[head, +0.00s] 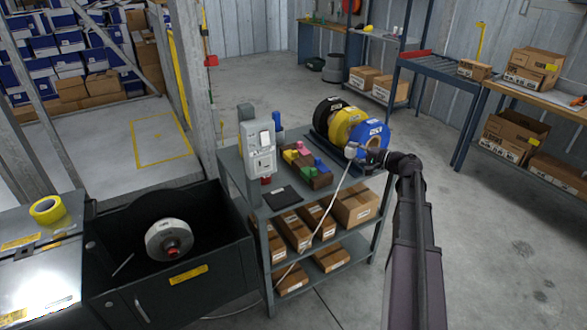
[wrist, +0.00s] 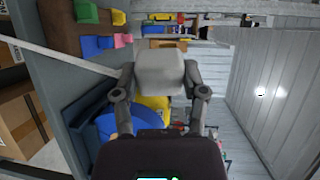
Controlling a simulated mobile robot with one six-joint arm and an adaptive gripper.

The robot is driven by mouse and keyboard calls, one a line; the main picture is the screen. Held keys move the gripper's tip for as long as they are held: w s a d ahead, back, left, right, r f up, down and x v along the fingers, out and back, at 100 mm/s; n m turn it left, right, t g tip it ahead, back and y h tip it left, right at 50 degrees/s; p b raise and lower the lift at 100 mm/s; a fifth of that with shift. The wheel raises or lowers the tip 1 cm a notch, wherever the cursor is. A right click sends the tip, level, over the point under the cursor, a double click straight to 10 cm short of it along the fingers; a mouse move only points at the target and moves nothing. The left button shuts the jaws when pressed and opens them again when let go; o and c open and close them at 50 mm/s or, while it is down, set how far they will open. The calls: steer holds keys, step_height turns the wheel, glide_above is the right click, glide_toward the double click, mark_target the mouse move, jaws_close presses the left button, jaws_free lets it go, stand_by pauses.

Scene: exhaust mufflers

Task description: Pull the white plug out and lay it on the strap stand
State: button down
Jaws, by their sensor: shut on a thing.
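The white plug (wrist: 160,70) is between the fingertips of my gripper (wrist: 160,80) in the wrist view. In the head view the plug (head: 351,150) is small, held in front of the blue roll, clear of any socket. Its white cable (head: 328,210) hangs down to the lower left. My gripper (head: 358,153) is shut on the plug. The strap stand (head: 319,146) is on the right end of the cart top and bears black, yellow and blue rolls; its near part is partly hidden. I cannot tell whether the plug touches it.
A grey socket box (head: 258,150) with a red part below stands on the cart's left. A small rack of coloured blocks (head: 306,168) and a black mat (head: 281,198) lie between. Cardboard boxes (head: 355,205) fill the lower shelves. Open floor (head: 480,230) is to the right.

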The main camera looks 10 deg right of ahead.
steer(key=w+a+f+n+g+h+p, duration=0.35)
steer(key=a+f+g, duration=0.4)
steer(key=a, duration=0.45)
steer(key=n+g+h+p, duration=0.3)
steer(key=g+h+p, duration=0.15)
steer(key=h, duration=0.35)
glide_above(292, 193)
steer(key=f, duration=0.1)
steer(key=shift+f, duration=0.15)
steer(key=shift+f+b, duration=3.85)
steer(key=shift+b, duration=0.3)
steer(key=shift+c, duration=0.3)
jaws_free()
